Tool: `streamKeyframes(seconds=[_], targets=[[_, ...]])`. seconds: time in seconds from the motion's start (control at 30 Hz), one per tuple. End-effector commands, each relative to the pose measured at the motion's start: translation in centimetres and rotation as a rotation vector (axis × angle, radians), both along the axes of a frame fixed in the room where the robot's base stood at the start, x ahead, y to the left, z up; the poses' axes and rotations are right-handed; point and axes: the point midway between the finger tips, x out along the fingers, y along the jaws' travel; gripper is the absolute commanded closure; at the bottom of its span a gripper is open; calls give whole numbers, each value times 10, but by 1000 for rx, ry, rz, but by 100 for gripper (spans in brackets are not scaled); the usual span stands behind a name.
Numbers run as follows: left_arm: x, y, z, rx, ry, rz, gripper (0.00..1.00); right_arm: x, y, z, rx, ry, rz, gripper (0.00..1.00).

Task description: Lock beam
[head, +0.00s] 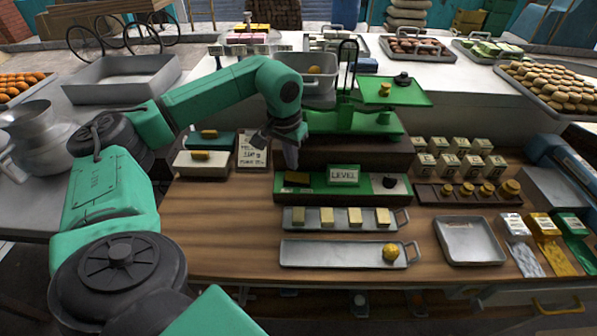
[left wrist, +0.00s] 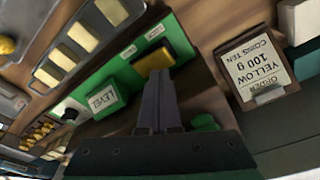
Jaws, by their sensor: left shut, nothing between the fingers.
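The green balance scale (head: 352,122) stands on a dark step at the back centre, with a black upright frame and a green pan (head: 393,92) holding small items. In front of it is a green panel (head: 335,189) with a LEVEL sign (head: 343,175), a yellow block (head: 297,179) at its left end and a black knob (head: 390,182) at its right. My left gripper (head: 291,163) is shut and empty, pointing down just above the panel's left end. In the left wrist view, its fingers (left wrist: 159,98) are near the yellow block (left wrist: 153,60); contact cannot be told. My right gripper is out of view.
In front lie a tray of yellow pieces (head: 300,226) and a tray with a yellow ball (head: 330,254). Weights (head: 468,190) stand at right.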

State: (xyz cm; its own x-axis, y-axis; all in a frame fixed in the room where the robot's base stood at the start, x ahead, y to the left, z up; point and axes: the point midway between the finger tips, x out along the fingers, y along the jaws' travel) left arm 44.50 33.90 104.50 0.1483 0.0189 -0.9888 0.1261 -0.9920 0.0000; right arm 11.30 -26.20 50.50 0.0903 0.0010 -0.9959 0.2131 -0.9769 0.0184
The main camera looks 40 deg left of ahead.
Motion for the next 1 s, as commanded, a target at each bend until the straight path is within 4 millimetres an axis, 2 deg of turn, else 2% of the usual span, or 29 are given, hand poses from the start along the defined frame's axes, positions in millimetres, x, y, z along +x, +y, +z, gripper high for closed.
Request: streamKeyframes(seconds=[1.0], targets=[[0,0,-10,0,0,0,100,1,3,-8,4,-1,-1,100]])
